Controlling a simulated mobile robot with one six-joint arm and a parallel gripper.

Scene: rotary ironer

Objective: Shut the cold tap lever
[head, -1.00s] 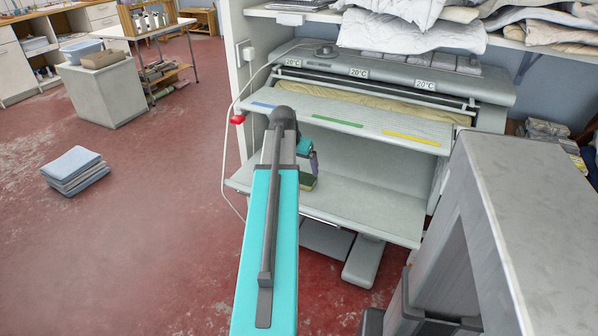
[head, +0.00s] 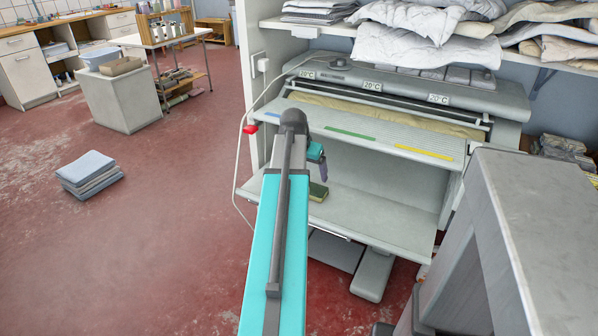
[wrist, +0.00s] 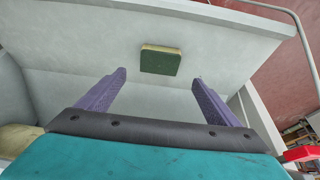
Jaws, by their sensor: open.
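I cannot make out a cold tap lever in either view. My gripper (wrist: 157,88) is open and empty, with two purple fingers spread wide apart over the lower shelf of the ironer. In the head view my arm hides most of it; part of a purple finger (head: 323,171) shows beyond the arm. A green and yellow sponge-like block (head: 318,192) lies on that shelf. It also shows in the wrist view (wrist: 161,62), beyond the fingers and apart from them.
The ironer (head: 440,152) and its lower shelf (head: 375,214) stand close around my gripper. A cable with a red part (head: 250,129) hangs at its left. A towel stack (head: 88,172) lies on the otherwise open red floor. A counter (head: 75,40) stands far left.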

